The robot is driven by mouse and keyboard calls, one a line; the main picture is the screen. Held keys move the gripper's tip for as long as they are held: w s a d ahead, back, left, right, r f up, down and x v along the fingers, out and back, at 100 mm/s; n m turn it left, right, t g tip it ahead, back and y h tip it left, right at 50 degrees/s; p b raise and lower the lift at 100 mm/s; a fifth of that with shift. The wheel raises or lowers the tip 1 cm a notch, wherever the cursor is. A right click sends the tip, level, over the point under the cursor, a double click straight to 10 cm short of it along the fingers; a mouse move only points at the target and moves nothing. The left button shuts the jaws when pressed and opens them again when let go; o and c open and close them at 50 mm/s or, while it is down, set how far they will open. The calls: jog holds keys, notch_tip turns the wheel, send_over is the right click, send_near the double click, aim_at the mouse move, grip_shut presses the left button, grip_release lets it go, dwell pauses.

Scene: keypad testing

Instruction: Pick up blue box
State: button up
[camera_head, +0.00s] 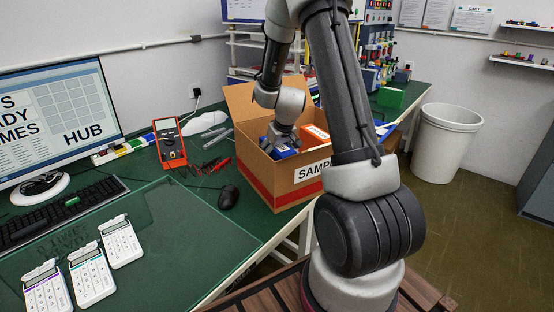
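A blue box (284,153) shows partly inside the open cardboard box (290,192), near its left front corner. My gripper (282,141) reaches down into the cardboard box from above, with its fingers right at the blue box. The fingers are small in the view and partly hide the blue box. I cannot tell whether they are closed on it or only over it. The lower part of the blue box is hidden by the cardboard wall.
An orange-red box (315,134) is also in the cardboard box, to the right of my gripper. The raised cardboard flaps stand close around my arm. A multimeter (170,142), a mouse (228,197) and several white keypads (120,241) lie left on the green table. A white bin (444,143) stands right.

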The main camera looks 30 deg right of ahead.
jog(key=shift+f, duration=0.25)
dwell(0.3)
jog(key=c, duration=1)
